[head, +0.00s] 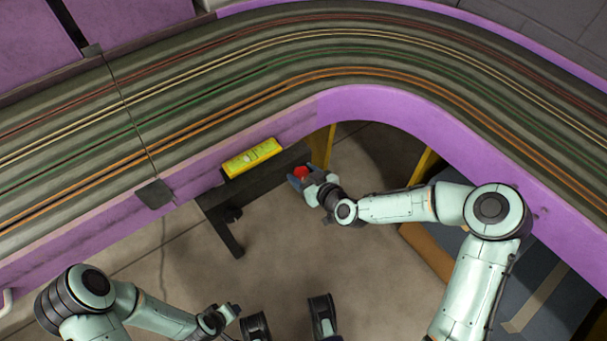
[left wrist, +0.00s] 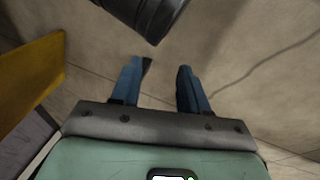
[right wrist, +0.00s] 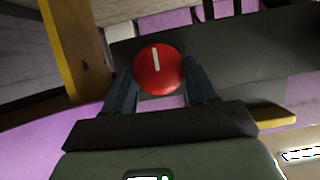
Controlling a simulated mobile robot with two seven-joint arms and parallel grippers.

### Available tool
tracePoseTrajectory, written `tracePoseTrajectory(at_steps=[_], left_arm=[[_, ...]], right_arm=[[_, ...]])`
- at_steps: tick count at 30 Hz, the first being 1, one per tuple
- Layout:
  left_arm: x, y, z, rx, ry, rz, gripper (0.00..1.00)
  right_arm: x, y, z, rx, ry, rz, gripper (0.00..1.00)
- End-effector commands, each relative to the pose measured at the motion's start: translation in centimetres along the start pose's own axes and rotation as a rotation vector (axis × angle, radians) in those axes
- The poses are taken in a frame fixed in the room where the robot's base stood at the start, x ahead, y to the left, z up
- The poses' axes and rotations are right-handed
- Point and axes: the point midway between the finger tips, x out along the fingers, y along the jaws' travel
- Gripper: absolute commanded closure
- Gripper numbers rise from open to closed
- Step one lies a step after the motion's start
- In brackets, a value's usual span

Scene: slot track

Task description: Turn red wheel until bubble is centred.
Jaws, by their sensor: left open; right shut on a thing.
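The red wheel (head: 302,172) sits at the right end of a dark bracket under the track's purple edge. My right gripper (head: 299,180) is shut on it. In the right wrist view the round red wheel (right wrist: 158,71), with a white mark near upright on its face, lies between the two fingers of the right gripper (right wrist: 158,82). The yellow spirit level (head: 252,158) lies along the track edge, left of the wheel; its bubble is too small to make out. My left gripper (head: 228,314) is low in the head view, away from the wheel. Its fingers (left wrist: 160,75) are apart and empty.
The multi-lane slot track (head: 290,62) curves across the top, with a purple side wall (head: 375,98). The dark bracket (head: 222,208) has a leg reaching down. Yellow posts (head: 424,166) stand right of the wheel. The floor (head: 290,250) between my arms is mostly clear.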

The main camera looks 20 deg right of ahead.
Motion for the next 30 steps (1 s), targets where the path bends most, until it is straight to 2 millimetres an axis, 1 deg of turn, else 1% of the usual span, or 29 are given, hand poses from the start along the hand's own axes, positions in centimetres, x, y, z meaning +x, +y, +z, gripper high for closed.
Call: tracePoseTrajectory(at_steps=[8,18,23,30], left_arm=[[-1.0,0.3,1.1,0.003,-0.032,0.003,0.56],[-2.0,0.7,2.5,0.006,-0.077,0.005,0.56],[-1.8,0.6,2.4,0.006,-0.074,0.005,0.56],[-0.8,0.3,1.2,0.003,-0.037,0.002,0.56]], right_arm=[[-0.1,0.3,0.0,0.154,-0.001,-0.062,0.73],[0.0,0.7,0.2,0.451,0.000,-0.182,0.73],[0.1,0.9,0.4,0.586,0.001,-0.238,0.73],[0.2,1.0,0.6,0.755,0.002,-0.309,0.73]])
